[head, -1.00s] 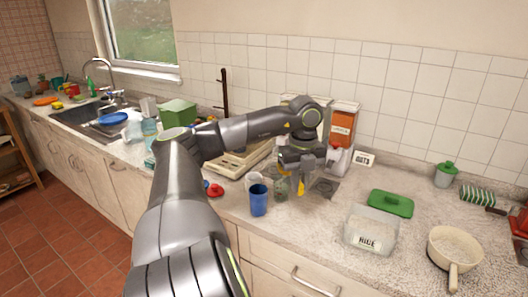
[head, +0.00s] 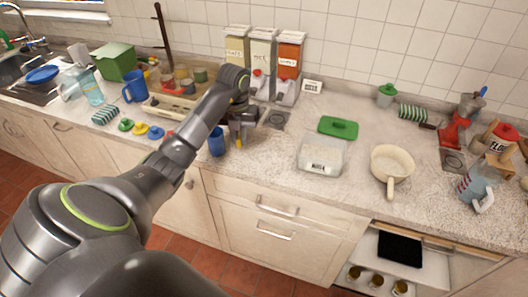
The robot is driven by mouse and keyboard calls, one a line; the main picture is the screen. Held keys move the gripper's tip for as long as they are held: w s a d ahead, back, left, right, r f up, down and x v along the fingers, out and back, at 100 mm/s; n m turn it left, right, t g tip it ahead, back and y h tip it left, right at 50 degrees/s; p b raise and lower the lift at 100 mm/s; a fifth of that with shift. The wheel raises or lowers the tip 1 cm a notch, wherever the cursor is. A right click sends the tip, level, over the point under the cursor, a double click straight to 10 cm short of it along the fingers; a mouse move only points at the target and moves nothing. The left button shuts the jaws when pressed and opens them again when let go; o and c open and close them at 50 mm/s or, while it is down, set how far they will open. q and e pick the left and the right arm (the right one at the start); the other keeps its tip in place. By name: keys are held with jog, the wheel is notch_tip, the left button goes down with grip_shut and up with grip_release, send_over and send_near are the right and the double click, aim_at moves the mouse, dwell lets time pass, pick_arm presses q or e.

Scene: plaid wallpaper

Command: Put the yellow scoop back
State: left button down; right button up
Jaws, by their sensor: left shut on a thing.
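My left gripper (head: 242,128) hangs low over the counter, pointing down, in the middle of the head view. It is shut on the yellow scoop (head: 239,143). Only a small yellow part of the scoop shows below the fingers; the rest is hidden by the gripper. I cannot tell whether the scoop touches the counter. My right gripper is not in view.
A blue cup (head: 216,142) stands just left of the gripper. Behind are labelled dispensers, one of them orange (head: 289,57). To the right are a clear rice box (head: 322,157), a green lid (head: 338,127) and a cream pan (head: 391,163).

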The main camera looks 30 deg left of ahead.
pick_arm(q)
jog(key=w+d+m, duration=0.2)
jog(key=d, duration=0.3)
jog(key=b, duration=0.5)
send_over(258, 170)
jog(key=shift+m, duration=0.3)
notch_tip(258, 170, down, 5)
jog(key=shift+w+f, duration=0.15)
jog(key=shift+f, duration=0.05)
jog(key=shift+f+b, duration=0.75)
jog(key=shift+f, duration=0.6)
jog(key=shift+f+p, duration=0.45)
jog(key=shift+f, duration=0.45)
